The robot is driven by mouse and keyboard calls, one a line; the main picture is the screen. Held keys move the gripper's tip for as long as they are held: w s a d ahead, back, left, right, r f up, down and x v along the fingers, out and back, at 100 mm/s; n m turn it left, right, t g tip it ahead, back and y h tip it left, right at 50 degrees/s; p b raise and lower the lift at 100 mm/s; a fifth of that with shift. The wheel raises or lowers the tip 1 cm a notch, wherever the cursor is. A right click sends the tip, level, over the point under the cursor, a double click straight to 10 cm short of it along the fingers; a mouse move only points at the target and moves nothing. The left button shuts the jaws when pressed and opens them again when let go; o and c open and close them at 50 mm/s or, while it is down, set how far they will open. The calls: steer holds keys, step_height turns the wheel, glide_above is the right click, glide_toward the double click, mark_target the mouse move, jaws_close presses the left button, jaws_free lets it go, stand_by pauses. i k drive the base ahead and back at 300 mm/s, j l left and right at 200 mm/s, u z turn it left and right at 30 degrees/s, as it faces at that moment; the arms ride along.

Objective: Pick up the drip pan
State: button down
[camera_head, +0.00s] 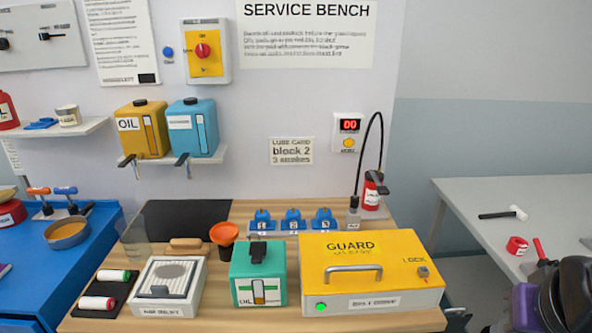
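A shallow round pan (67,235) with a grey rim and a brown-orange inside sits on the blue surface at the left; it looks like the drip pan, though no label on it can be read. Nothing is touching it from above. A dark rounded part at the lower right edge looks like the end of my arm, with my gripper (566,297) partly cut off by the frame. It is far to the right of the pan. Its fingertips cannot be made out, so its opening is unclear.
The wooden bench (225,318) holds a yellow guard box (372,293), a green unit (258,284), an orange funnel (224,236) and a white scale-like box (168,287). Orange- and blue-handled tools (65,191) stand behind the pan. A grey table (500,200) is at right.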

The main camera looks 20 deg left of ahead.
mark_target(68, 232)
steer(key=u, duration=1.85)
steer(key=k+j, duration=0.15)
steer(key=j, duration=0.2)
steer(key=k+j+z, duration=0.1)
steer(key=j, duration=0.3)
steer(key=i+j, duration=0.1)
steer(key=j, duration=0.3)
steer(key=i+j+z, duration=0.1)
steer(key=j, duration=0.3)
